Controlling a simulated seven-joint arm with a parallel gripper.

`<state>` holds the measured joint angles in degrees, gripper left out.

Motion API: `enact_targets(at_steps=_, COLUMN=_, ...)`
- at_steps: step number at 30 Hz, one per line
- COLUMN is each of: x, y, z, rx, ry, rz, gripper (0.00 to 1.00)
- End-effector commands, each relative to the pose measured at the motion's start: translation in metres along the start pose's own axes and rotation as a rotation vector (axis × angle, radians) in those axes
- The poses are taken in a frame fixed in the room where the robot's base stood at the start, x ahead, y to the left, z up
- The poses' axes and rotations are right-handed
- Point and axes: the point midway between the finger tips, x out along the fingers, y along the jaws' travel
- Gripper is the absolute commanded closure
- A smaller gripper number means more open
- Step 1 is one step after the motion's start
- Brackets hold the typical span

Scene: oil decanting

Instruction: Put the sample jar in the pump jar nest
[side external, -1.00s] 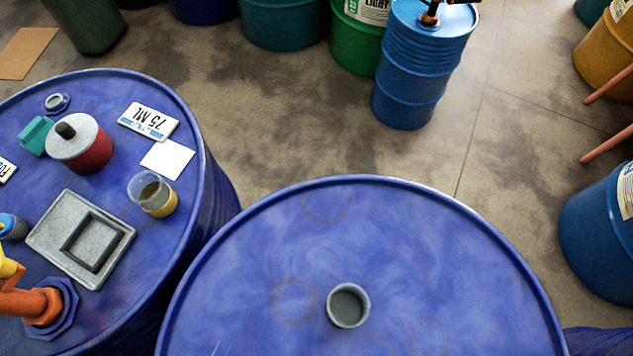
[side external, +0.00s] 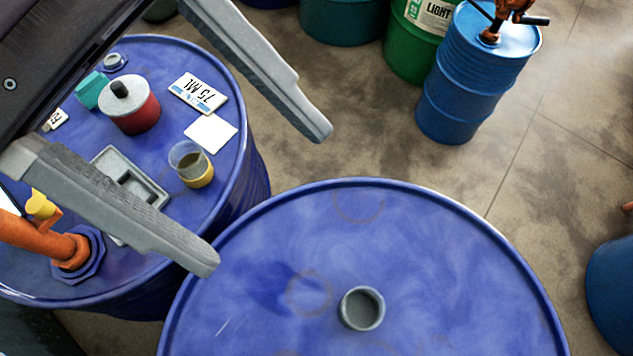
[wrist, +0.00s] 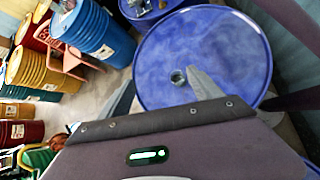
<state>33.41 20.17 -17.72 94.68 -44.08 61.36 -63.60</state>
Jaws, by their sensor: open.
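A small grey open jar (side external: 361,308) stands upright on the near blue drum; in the wrist view it shows (wrist: 178,78) close to one fingertip. A clear jar with amber liquid (side external: 192,165) stands on the left drum. I cannot tell which is the sample jar. The grey tray with a square recess (side external: 151,178), beside the orange pump fitting, looks like the pump jar nest; a finger covers part of it. My gripper (side external: 263,196) is open and empty, its fingers spread above the gap between the drums. It also shows in the wrist view (wrist: 160,76).
The left drum top also holds a red canister with a grey lid (side external: 133,107), a teal block (side external: 90,90), a 75 ML label plate (side external: 198,93) and a white card (side external: 211,132). The orange pump (side external: 45,238) rises at its front. The near drum top (side external: 450,260) is mostly clear.

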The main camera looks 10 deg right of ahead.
Motion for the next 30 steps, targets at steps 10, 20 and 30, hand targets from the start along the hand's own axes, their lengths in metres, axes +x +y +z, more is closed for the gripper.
enact_targets(at_steps=10, x=0.128, y=-0.006, z=-0.026, rx=-0.262, ry=-0.202, rz=-0.111, gripper=0.26)
enact_targets(at_steps=20, x=0.234, y=-0.042, z=-0.128, rx=-0.252, ry=-0.199, rz=-0.102, gripper=0.26)
enact_targets(at_steps=30, x=0.279, y=-0.042, z=-0.118, rx=-0.241, ry=-0.199, rz=-0.101, gripper=0.26)
